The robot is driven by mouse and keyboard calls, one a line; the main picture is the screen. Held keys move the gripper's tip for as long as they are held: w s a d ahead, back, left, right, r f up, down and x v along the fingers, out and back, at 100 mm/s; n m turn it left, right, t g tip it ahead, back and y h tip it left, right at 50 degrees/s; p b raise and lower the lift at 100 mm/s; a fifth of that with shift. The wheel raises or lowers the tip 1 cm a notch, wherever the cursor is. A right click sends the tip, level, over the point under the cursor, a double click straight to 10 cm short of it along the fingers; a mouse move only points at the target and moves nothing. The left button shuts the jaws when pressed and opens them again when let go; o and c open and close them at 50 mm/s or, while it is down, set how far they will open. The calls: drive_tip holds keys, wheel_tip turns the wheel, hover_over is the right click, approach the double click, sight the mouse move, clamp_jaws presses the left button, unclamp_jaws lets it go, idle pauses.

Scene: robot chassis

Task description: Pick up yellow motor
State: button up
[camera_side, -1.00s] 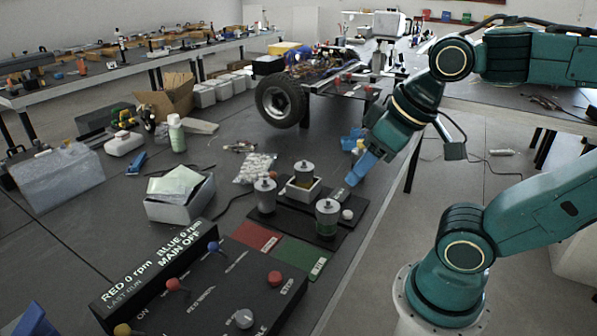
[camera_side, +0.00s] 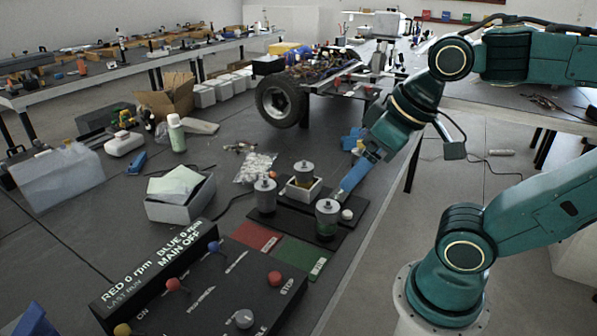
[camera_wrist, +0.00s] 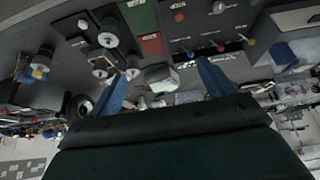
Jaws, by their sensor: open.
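The front right motor (camera_side: 327,215) has a greenish lower body. The left motor (camera_side: 265,192) looks grey; its lower colour is hard to tell. My gripper (camera_side: 345,190), with blue fingers, is open and empty, just right of the holder and behind the front right motor. In the wrist view, the open fingers (camera_wrist: 162,75) hold nothing between them.
A control panel (camera_side: 215,290) with coloured knobs stands in front. Red (camera_side: 256,237) and green (camera_side: 301,256) pads lie before the mat. A white box with papers (camera_side: 180,205) stands left, and a chassis with a wheel (camera_side: 281,101) behind.

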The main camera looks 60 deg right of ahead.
drive_tip(key=w+d+r+m+g, duration=0.1)
drive_tip(key=w+d+m+g, duration=0.1)
drive_tip(key=w+d+m, duration=0.55)
drive_tip(key=w+d+r+m+g, duration=0.15)
drive_tip(key=w+d, duration=0.25)
drive_tip(key=w, duration=0.7)
drive_tip(key=w+d+f+m+g, duration=0.1)
drive_tip(key=w+d+f+m, duration=0.3)
drive_tip(key=d+f, duration=0.3)
drive_tip(key=w+d+f+m+g, duration=0.1)
drive_tip(key=w+d+f+m, duration=0.4)
drive_tip(key=d, duration=0.7)
wheel_tip(320, 180, down, 3)
drive_tip(key=shift+w+d+r, duration=0.15)
drive_tip(key=shift+w, duration=0.1)
hover_over(304, 178)
drive_tip(key=w+d, duration=0.2)
drive_tip(key=d, duration=0.1)
drive_tip(key=shift+s+f, duration=0.1)
drive_tip(key=shift+f, duration=4.2)
